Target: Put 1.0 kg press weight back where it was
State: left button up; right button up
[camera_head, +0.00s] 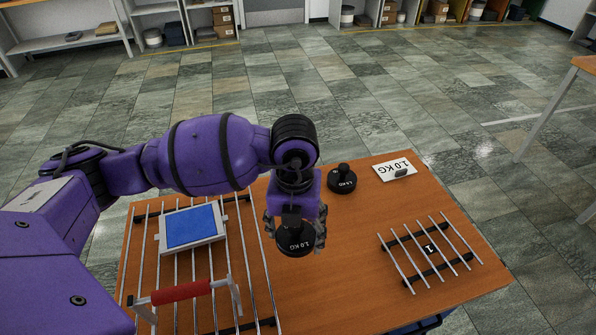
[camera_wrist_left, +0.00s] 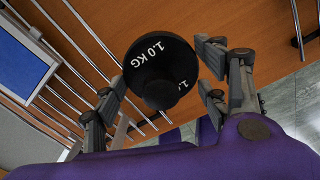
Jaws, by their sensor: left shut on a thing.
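My left gripper (camera_head: 296,226) is shut on the black 1.0 kg press weight (camera_head: 294,243) and holds it upright, apparently just above the wooden table (camera_head: 330,290). In the left wrist view the weight (camera_wrist_left: 162,62) sits between the fingers (camera_wrist_left: 160,100), with its 1.0 KG lettering visible. My right gripper is not in view.
A metal-bar rack (camera_head: 270,289) on the left carries a blue-topped white plate (camera_head: 194,229) and a red-handled bar (camera_head: 181,292). A smaller bar rack (camera_head: 457,243) with a tag marked 1 lies on the right. The table between the racks is mostly clear.

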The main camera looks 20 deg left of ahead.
pick_arm(q)
jog(key=w+f, duration=0.5)
jog(key=shift+w+a+f, duration=0.15)
jog(key=shift+w+f, duration=0.15)
jog(key=shift+w+f+b, duration=0.1)
jog(key=shift+f+b, duration=0.2)
jog(key=shift+f, duration=1.35)
jog(key=shift+f, duration=0.15)
jog(key=o, duration=2.1)
jog(key=shift+f, duration=0.1)
notch_tip(320, 180, up, 12)
jog(key=shift+r, duration=0.2)
